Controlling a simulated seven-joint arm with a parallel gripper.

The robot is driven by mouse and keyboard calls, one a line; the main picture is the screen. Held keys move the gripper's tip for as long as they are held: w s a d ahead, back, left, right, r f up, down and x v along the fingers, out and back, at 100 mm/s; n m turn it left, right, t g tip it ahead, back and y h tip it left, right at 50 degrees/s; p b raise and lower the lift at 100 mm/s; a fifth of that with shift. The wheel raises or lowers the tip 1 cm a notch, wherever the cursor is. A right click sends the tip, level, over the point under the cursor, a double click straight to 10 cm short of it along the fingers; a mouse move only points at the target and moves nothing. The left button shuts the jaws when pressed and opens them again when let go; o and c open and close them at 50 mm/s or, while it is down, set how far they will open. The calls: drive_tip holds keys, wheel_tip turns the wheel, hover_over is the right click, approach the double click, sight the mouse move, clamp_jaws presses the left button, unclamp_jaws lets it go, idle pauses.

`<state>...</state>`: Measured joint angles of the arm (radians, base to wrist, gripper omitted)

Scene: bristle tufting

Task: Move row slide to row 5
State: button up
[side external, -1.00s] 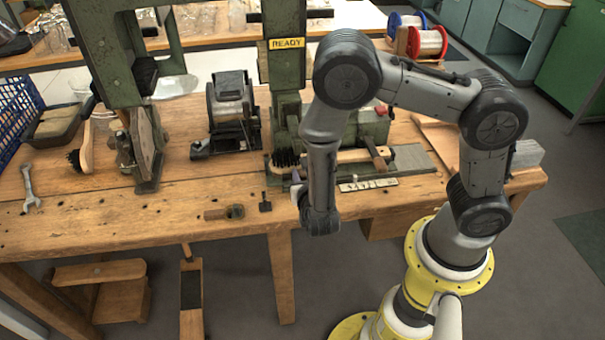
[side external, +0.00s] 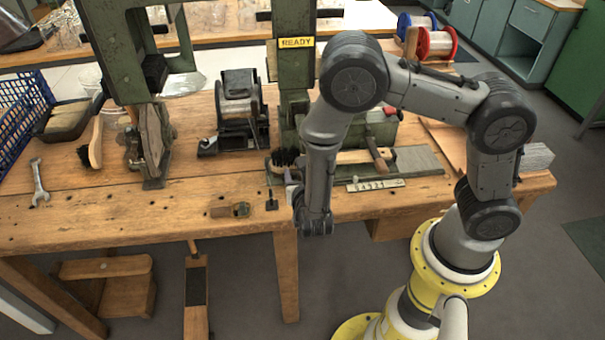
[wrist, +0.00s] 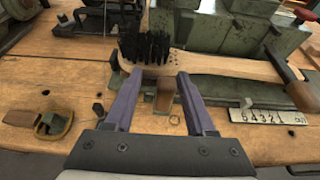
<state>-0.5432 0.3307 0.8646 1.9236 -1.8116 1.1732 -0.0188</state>
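A wooden brush with black bristle tufts (wrist: 146,47) lies along the machine bed (wrist: 222,92); in the side view its handle (side external: 350,157) also shows. A numbered plate (wrist: 268,117) lies in front of the bed, to the right of my gripper; it also shows in the side view (side external: 375,185). My gripper (wrist: 159,80) is open, with its two purple fingers pointing toward the brush. A small brown block (wrist: 165,91), perhaps the slide's knob, shows between the fingers. I cannot tell whether either finger touches it.
A small brass and wood piece (wrist: 53,122) lies on the bench at left. The green press column with a READY sign (side external: 296,42) rises behind. The bench front is mostly clear.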

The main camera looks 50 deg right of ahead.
drive_tip(key=shift+s, duration=0.15)
drive_tip(key=v, duration=1.3)
drive_tip(key=shift+s+a+r, duration=0.15)
drive_tip(key=shift+s+a, duration=0.05)
